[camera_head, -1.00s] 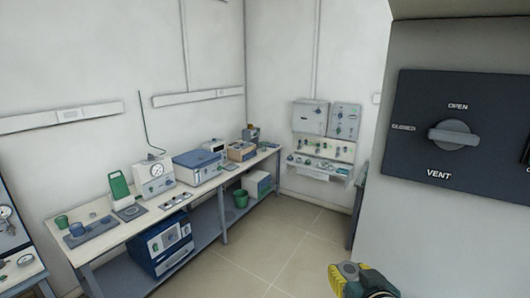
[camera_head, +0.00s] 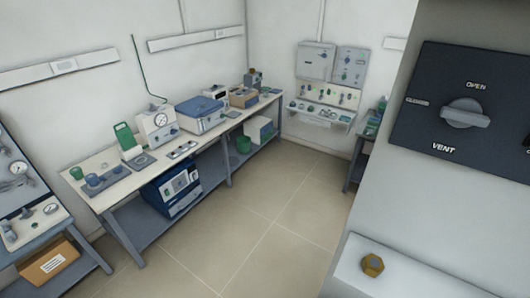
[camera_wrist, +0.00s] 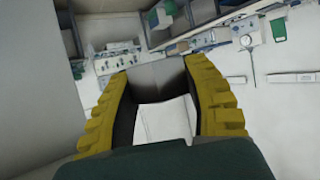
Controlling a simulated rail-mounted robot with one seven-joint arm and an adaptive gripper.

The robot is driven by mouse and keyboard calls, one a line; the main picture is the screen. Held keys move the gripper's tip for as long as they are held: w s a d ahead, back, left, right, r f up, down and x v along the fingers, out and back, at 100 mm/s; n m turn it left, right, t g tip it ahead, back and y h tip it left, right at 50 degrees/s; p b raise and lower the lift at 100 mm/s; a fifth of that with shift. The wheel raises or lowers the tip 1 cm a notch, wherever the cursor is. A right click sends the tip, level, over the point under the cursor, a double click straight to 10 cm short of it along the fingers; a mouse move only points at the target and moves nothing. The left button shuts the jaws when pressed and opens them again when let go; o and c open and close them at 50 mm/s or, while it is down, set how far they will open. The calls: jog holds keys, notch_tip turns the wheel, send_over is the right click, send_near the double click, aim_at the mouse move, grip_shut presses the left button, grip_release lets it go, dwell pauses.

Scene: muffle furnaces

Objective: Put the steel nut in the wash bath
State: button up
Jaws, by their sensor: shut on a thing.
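My gripper (camera_wrist: 165,110) shows in the wrist view with its two yellow ribbed fingers closed around a pale grey, faceted piece (camera_wrist: 163,120), which looks like the steel nut. The dark palm hides its lower part. My gripper is not in the head view. A brass-coloured hex nut (camera_head: 372,265) lies on a white ledge (camera_head: 400,284) at the lower right of the head view, apart from my gripper. No label marks the wash bath; the blue-and-grey box (camera_head: 201,115) on the long bench may be it, but I cannot tell.
A panel with a vent knob (camera_head: 464,112) stands close on the right. The tiled floor (camera_head: 262,225) between is clear.

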jog(key=s+a+r+m+h+p, duration=0.1)
jog(key=s+a+r, duration=0.15)
jog(key=r, duration=0.35)
jog(key=s+f, duration=0.4)
jog(key=f, duration=0.1)
jog(key=shift+s+d, duration=0.25)
jog(key=shift+s, duration=0.05)
